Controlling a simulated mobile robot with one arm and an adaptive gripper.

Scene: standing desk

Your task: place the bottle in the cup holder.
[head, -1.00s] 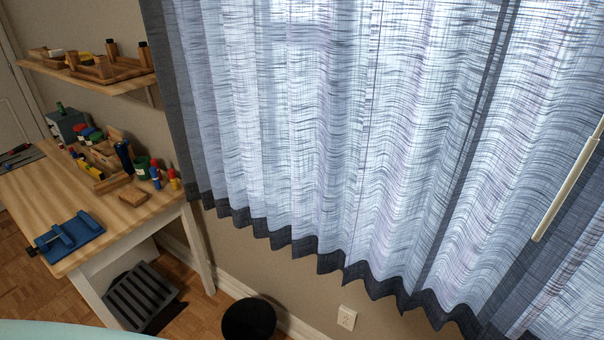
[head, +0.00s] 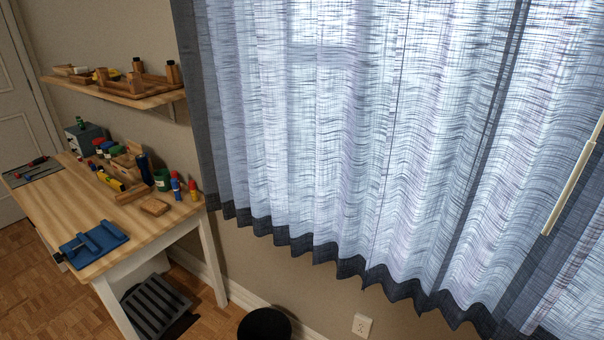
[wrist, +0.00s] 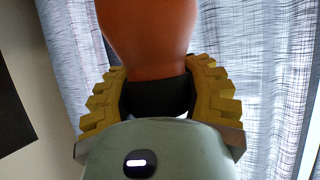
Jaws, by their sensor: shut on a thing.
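In the wrist view, my gripper (wrist: 158,88) has its yellow ridged fingers closed around the dark lower part of an orange-brown bottle (wrist: 149,32). The top of the bottle runs out of the picture. My gripper and the bottle do not show in the head view. I cannot make out a cup holder for certain. A wooden rack (head: 135,86) with dark-topped wooden pieces sits on the wall shelf at upper left in the head view, but it is too small to identify.
A wooden desk (head: 125,222) stands at left, holding a blue tool (head: 94,243), a green jar (head: 162,180) and several small items. A wall shelf (head: 150,101) hangs above it. A black bin (head: 265,325) stands on the floor. Blue-grey curtains (head: 340,140) fill the right.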

